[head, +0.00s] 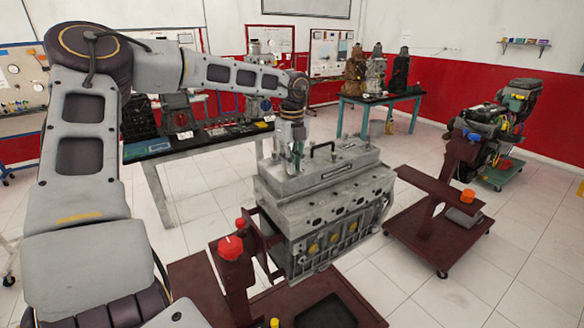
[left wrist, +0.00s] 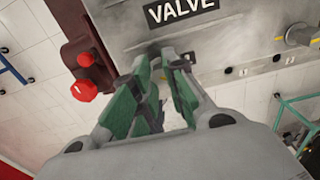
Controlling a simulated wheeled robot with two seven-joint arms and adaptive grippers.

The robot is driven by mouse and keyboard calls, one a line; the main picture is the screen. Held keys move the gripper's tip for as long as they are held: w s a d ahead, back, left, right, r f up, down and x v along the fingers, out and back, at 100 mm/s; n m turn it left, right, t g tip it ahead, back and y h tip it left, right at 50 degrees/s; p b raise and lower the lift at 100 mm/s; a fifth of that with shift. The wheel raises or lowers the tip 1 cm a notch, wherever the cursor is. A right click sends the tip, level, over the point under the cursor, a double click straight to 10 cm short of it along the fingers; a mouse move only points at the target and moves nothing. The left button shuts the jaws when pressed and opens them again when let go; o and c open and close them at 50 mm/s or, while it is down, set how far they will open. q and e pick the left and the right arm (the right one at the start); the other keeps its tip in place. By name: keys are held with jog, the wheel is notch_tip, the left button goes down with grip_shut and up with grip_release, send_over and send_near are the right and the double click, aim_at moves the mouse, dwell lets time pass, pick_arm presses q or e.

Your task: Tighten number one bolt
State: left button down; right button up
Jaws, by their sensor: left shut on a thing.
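A grey engine block (head: 325,205) sits on a dark red stand, with its flat cover on top. My left gripper (head: 296,155) comes down onto the left part of this cover. In the left wrist view its green fingers (left wrist: 166,62) converge on the cover, just below a "VALVE" label (left wrist: 182,10). They are shut on a small dark thing at their tips, seemingly the bolt; the fingers hide most of it. Its number cannot be read. My right gripper is not in view.
Red knobs (head: 231,247) top the stand at the front left. A workbench (head: 205,140) stands behind.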

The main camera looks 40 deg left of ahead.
pick_arm(q)
jog(key=m+b, duration=0.1)
jog(key=m, duration=0.2)
jog(key=shift+m, duration=0.3)
jog(key=m+b, duration=0.1)
jog(key=m, duration=0.2)
jog(key=shift+m, duration=6.2)
jog(key=m+p, duration=0.1)
jog(key=m, duration=0.5)
jog(key=shift+r, duration=0.1)
jog(key=m, duration=0.3)
jog(key=shift+m, duration=0.3)
jog(key=shift+m+p, duration=0.3)
jog(key=shift+m, duration=0.3)
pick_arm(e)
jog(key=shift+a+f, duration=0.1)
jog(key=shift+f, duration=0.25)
